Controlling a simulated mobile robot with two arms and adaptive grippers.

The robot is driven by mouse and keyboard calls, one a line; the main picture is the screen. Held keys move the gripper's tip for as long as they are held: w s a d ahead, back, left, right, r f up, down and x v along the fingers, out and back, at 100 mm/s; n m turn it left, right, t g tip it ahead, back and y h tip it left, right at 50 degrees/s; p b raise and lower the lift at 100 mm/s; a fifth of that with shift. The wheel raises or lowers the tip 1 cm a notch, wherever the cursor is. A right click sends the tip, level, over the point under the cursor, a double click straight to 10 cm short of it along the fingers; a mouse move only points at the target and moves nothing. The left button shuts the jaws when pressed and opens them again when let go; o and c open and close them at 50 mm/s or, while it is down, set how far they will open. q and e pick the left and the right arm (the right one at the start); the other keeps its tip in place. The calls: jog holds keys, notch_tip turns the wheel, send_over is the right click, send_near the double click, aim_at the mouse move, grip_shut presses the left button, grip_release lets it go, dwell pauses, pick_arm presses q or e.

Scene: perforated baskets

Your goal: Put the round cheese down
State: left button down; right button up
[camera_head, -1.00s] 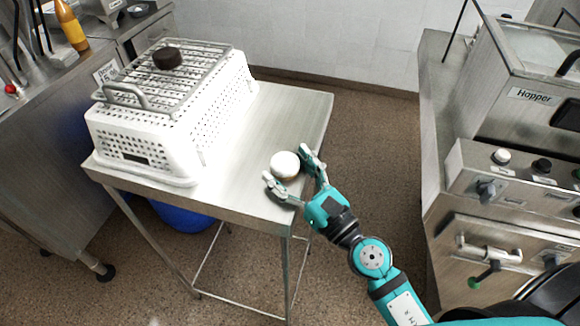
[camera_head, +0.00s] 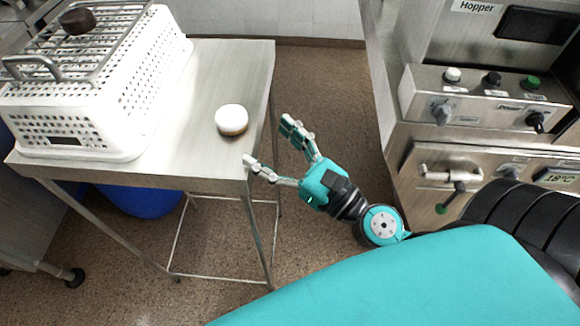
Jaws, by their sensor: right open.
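The round cheese (camera_head: 231,120), white on top with a tan lower side, rests on the steel table (camera_head: 222,75) near its right front corner. My right gripper (camera_head: 268,140) is open and empty. It is to the right of the cheese and apart from it, with one finger by the table's corner and the other out past the right edge. My left gripper is not in view.
A white perforated basket (camera_head: 108,110) with a wire rack on top fills the table's left side. A dark round piece (camera_head: 77,21) sits on the rack. A machine with knobs (camera_head: 480,100) stands at the right. The table around the cheese is clear.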

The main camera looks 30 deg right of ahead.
jog(key=p+v, duration=0.1)
jog(key=v, duration=0.3)
jog(key=shift+r, duration=0.1)
jog(key=d+f+m+g+h, duration=0.3)
jog(key=f+m, duration=0.9)
jog(key=f, duration=0.9)
jog(key=d+f+m+g+h, duration=0.1)
jog(key=f+m+g+h, duration=0.25)
jog(key=f+m, duration=1.25)
jog(key=s+d+f+m+g+h, duration=0.1)
jog(key=s+f+m+g, duration=0.9)
jog(key=s+f, duration=1.6)
jog(key=shift+s+d+f+g, duration=0.2)
jog(key=shift+d+f+g, duration=0.4)
jog(key=shift+f, duration=0.2)
